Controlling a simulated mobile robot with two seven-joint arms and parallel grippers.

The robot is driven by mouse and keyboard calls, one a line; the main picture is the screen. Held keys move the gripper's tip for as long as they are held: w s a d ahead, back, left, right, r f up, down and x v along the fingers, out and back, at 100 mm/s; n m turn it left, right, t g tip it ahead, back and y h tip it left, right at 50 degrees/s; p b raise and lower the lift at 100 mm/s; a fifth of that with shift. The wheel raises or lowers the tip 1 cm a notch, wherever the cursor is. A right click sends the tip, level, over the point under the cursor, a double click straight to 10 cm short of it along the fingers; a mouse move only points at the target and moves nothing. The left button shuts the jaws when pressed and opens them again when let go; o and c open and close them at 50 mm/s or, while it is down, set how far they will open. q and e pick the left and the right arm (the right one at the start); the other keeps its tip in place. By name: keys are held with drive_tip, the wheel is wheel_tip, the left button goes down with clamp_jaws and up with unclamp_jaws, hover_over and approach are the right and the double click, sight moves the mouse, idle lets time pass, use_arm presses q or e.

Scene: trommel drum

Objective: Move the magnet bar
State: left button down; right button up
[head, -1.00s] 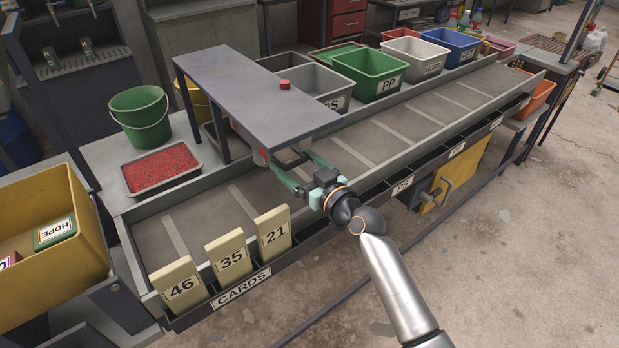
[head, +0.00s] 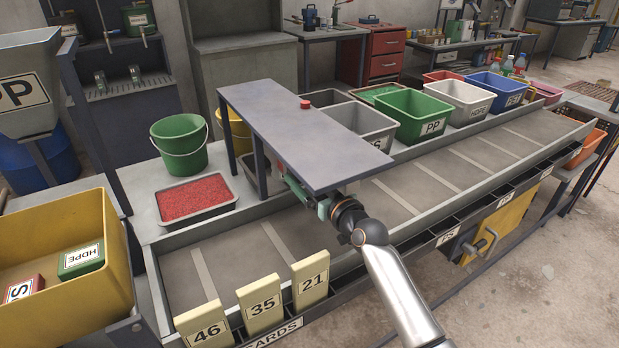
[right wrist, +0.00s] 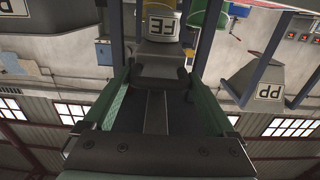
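My right gripper (head: 300,190) reaches in from the lower right, under the near edge of a raised grey platform (head: 290,130) with a red button on top. The platform hides part of the gripper in the head view. In the right wrist view its green fingers (right wrist: 160,105) are wide apart. A dark grey form with a lighter strip lies between them in that view; I cannot tell if it touches the fingers or whether it is the magnet bar. A small red part (head: 281,168) shows below the platform edge, close to the gripper. My left gripper is not in view.
The sorting trough (head: 395,195) runs under the platform, with cards 46, 35 and 21 (head: 264,306) along its front. Behind stand a green bucket (head: 181,150), a tray of red pellets (head: 195,203) and colored bins (head: 410,115). A yellow bin (head: 110,262) stands left. Platform legs flank the space.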

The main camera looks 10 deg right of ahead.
drive_tip(key=shift+o, duration=0.6)
drive_tip(key=v, duration=1.2)
drive_tip(key=shift+s, duration=0.25)
drive_tip(key=shift+d+r, duration=0.1)
